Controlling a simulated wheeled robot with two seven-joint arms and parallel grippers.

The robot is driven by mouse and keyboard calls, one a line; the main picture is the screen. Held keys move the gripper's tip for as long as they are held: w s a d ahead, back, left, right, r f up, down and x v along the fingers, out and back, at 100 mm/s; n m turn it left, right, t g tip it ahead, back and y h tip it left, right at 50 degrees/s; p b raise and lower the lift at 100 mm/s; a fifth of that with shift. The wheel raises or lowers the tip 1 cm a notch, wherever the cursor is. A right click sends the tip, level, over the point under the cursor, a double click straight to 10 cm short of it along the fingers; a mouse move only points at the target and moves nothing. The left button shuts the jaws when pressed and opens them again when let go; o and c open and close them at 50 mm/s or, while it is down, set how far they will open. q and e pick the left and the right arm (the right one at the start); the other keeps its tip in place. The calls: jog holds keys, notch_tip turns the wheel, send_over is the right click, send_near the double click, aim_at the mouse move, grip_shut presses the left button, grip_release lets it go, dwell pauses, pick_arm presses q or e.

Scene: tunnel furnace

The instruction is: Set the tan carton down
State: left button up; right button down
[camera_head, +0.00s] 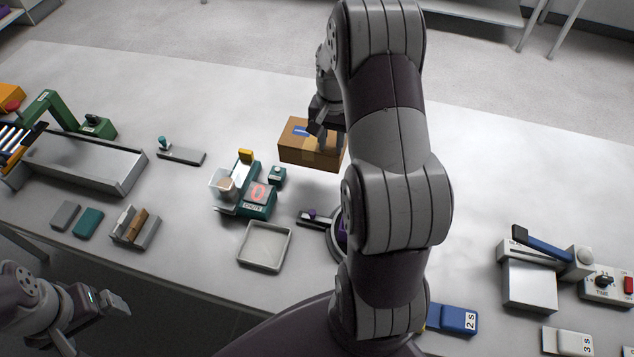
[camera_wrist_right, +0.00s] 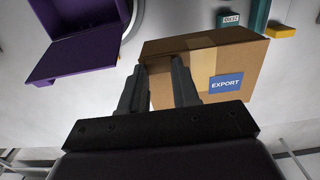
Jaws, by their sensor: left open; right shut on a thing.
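The tan carton (camera_head: 305,153) is a brown box with a tape strip and a blue label, above or on the far middle of the white table. In the right wrist view the carton (camera_wrist_right: 215,65) shows its blue EXPORT label. My right gripper (camera_head: 325,132) is shut on the carton's edge; its fingers (camera_wrist_right: 160,85) also show in the right wrist view. I cannot tell whether the carton's underside touches the table. My left gripper (camera_head: 115,300) is open and empty at the lower left, off the table's front edge.
A teal device (camera_head: 245,205) and a shallow tray (camera_head: 264,244) stand in front of the carton. A metal trough (camera_head: 85,160) is at the left. A purple box (camera_wrist_right: 85,45) shows in the right wrist view.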

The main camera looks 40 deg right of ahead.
aim_at(331, 153)
jog(key=f, duration=0.3)
jog(key=f+p, duration=0.1)
jog(key=f, duration=0.1)
jog(key=shift+s+a+f, duration=0.1)
jog(key=shift+s+a, duration=0.3)
pick_arm(q)
jog(key=shift+s+a+r+p, duration=0.25)
jog(key=shift+a+r+p, duration=0.05)
jog(key=shift+r+p, duration=0.25)
pick_arm(e)
notch_tip(331, 153, down, 7)
jog(key=shift+w+r, duration=0.15)
jog(key=shift+r, duration=0.05)
jog(key=shift+d, duration=0.1)
pick_arm(q)
jog(key=shift+f, duration=0.1)
pick_arm(e)
jog(key=c, duration=0.8)
grip_release()
jog(key=shift+f, duration=0.15)
